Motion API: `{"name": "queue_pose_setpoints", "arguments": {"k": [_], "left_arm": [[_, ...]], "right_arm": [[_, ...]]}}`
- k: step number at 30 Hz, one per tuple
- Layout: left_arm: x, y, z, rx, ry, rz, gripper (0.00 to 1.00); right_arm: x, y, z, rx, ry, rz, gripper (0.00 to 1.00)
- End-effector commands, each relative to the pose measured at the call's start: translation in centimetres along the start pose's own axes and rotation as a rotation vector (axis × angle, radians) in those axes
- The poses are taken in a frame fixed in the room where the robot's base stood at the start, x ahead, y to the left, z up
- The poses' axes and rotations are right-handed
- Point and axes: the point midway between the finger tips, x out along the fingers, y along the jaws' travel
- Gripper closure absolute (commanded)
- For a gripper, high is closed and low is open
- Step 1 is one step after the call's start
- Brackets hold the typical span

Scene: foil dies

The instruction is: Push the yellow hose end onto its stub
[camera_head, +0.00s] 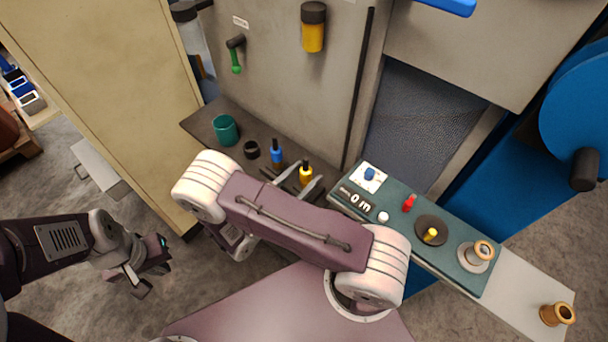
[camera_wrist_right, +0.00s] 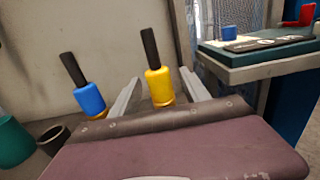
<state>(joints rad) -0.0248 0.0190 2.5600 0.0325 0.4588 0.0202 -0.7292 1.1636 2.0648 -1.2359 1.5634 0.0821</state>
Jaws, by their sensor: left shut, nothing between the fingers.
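The yellow hose end (camera_head: 306,175), a yellow sleeve with a black hose piece rising from it, stands upright on the dark shelf of the machine. It also shows in the right wrist view (camera_wrist_right: 160,87). My right gripper (camera_head: 299,180) is open, its two pale fingers spread on either side of the yellow sleeve; in the right wrist view (camera_wrist_right: 158,90) clear gaps show between fingers and sleeve. My left gripper (camera_head: 148,272) is shut and empty, low at the left above the floor.
A blue hose end (camera_head: 277,152) stands left of the yellow one, then a black ring (camera_head: 251,149) and a green cup (camera_head: 225,130). A green panel (camera_head: 455,222) with knobs and a brass spool lies at the right. The grey machine wall rises behind.

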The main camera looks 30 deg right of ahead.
Motion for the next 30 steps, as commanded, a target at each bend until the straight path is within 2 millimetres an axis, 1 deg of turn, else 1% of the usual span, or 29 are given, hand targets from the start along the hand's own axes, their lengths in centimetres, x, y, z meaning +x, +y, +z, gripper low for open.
{"name": "queue_pose_setpoints", "arguments": {"k": [7,9,11,18,21,25,30], "left_arm": [[0.0,0.0,0.0,0.000,0.000,0.000,1.00],[0.1,0.0,0.0,0.000,0.000,0.000,1.00],[0.2,0.0,0.0,0.000,0.000,0.000,1.00],[0.9,0.0,0.1,0.000,0.000,0.000,1.00],[1.1,0.0,0.1,0.000,0.000,0.000,1.00],[1.1,0.0,0.1,0.000,0.000,0.000,1.00],[1.1,0.0,0.1,0.000,0.000,0.000,1.00]], "right_arm": [[0.0,0.0,0.0,0.000,0.001,0.000,0.47],[-0.4,0.1,-0.1,0.001,0.001,0.002,0.47],[-1.1,0.1,-0.1,0.003,0.001,0.003,0.47],[-6.0,0.1,-0.2,0.004,0.002,0.006,0.47],[-7.6,0.1,-0.1,0.003,0.001,0.003,0.47],[-8.8,0.0,-0.1,0.002,0.001,0.001,0.47],[-9.1,0.0,0.0,-0.001,0.000,0.000,0.47]]}}
